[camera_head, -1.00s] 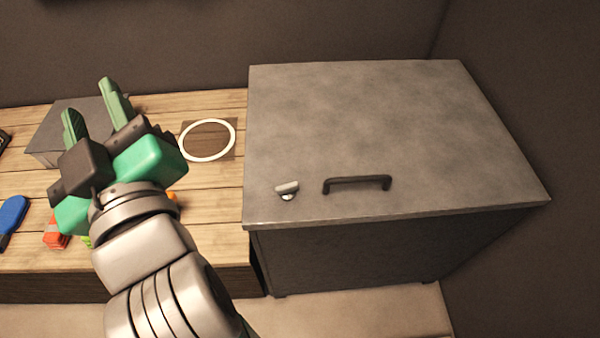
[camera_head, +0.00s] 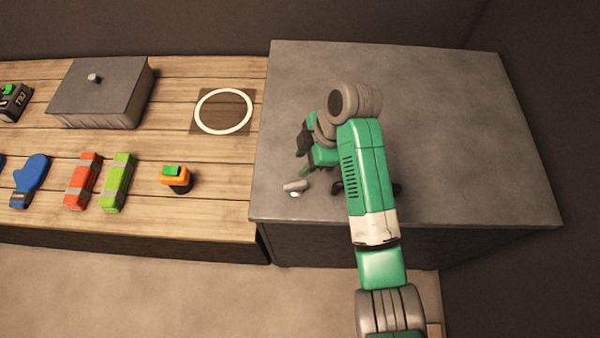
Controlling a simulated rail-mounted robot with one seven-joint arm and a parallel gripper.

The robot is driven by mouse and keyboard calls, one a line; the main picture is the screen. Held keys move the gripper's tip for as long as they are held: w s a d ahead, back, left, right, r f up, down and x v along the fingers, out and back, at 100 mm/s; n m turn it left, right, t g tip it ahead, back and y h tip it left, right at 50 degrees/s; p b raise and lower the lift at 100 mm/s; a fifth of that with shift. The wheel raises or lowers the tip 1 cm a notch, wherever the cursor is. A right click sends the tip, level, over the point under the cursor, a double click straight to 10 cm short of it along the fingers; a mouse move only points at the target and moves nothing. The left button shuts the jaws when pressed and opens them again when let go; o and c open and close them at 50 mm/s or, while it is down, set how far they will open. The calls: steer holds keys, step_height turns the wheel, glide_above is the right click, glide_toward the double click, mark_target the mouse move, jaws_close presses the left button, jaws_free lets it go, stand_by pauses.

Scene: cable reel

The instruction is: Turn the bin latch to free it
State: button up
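The bin (camera_head: 460,120) is a large grey box with a flat lid at the right. Its latch (camera_head: 294,187) is a small pale lever on a round base near the lid's front left edge. The dark lid handle (camera_head: 396,189) is mostly hidden behind my arm. My gripper (camera_head: 305,168) is over the lid, just above and right of the latch in the picture. I see a gap between it and the latch, but cannot judge its height. The wrist hides most of the gripper, so its opening does not show clearly.
A wooden bench (camera_head: 215,200) adjoins the bin on the left. It holds a grey box with a knob (camera_head: 100,95), a white ring on a dark square (camera_head: 224,110), an orange and green device (camera_head: 176,178), red (camera_head: 83,180) and green (camera_head: 117,182) packs, and a blue mitt (camera_head: 31,181).

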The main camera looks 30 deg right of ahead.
mark_target(296, 184)
steer(key=shift+n+g, duration=0.3)
steer(key=shift+g, duration=0.2)
steer(key=x, duration=0.2)
steer(key=s+b+x, duration=0.1)
steer(key=x, duration=0.5)
steer(key=shift+s+d+f, duration=0.2)
steer(key=shift+s+f, duration=0.05)
steer(key=shift+f, duration=0.15)
jaws_close()
steer(key=shift+r, duration=0.1)
